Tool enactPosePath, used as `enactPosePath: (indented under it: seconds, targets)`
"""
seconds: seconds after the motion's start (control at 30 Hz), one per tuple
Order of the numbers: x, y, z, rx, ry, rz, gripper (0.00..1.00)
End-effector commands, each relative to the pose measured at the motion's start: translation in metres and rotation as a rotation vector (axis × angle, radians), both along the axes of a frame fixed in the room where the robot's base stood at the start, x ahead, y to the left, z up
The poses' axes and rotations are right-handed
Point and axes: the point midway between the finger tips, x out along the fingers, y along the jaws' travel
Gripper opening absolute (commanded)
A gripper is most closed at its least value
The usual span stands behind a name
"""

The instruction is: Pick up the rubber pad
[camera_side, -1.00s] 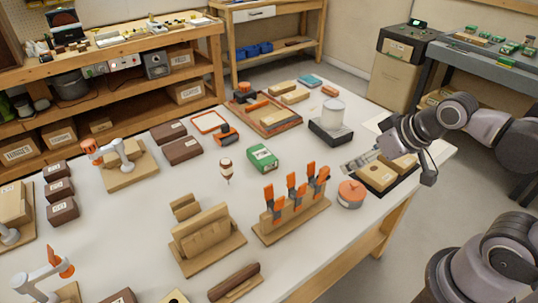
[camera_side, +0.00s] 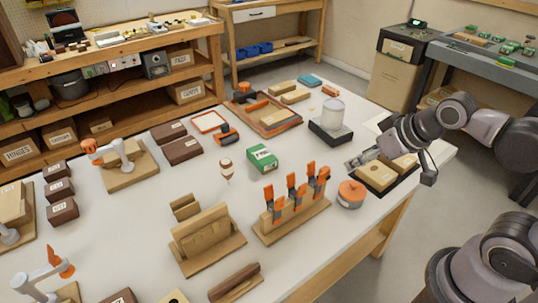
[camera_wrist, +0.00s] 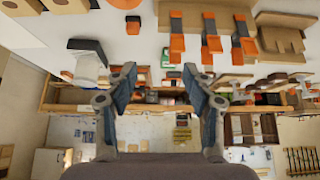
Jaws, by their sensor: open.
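I cannot single out the rubber pad with certainty. A black flat tray (camera_side: 376,188) at the right edge of the bench carries tan blocks (camera_side: 403,161). My gripper (camera_side: 354,162) is just beyond the tray's left end in the side view, above the bench top. In the wrist view my gripper (camera_wrist: 158,76) has its two fingers spread wide with nothing between them. The wrist view looks across the bench toward the shelves, and tan blocks (camera_wrist: 66,6) show at its upper left.
An orange round tin (camera_side: 351,193) stands close to my gripper, in front of it. A clear jar on a dark base (camera_side: 331,130) stands behind it. Orange clamps on a wooden rack (camera_side: 292,218) stand front left. A green box (camera_side: 262,158) lies farther left. Some bench surface between them is clear.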

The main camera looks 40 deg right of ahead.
Motion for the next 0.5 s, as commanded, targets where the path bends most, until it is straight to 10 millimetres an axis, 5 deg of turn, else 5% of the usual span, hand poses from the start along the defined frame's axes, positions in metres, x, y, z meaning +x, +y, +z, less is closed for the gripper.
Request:
enactPosePath:
  seconds: [0.5]
  targets:
    - [0.011,-0.004,0.005,0.053,0.042,-0.09,0.49]
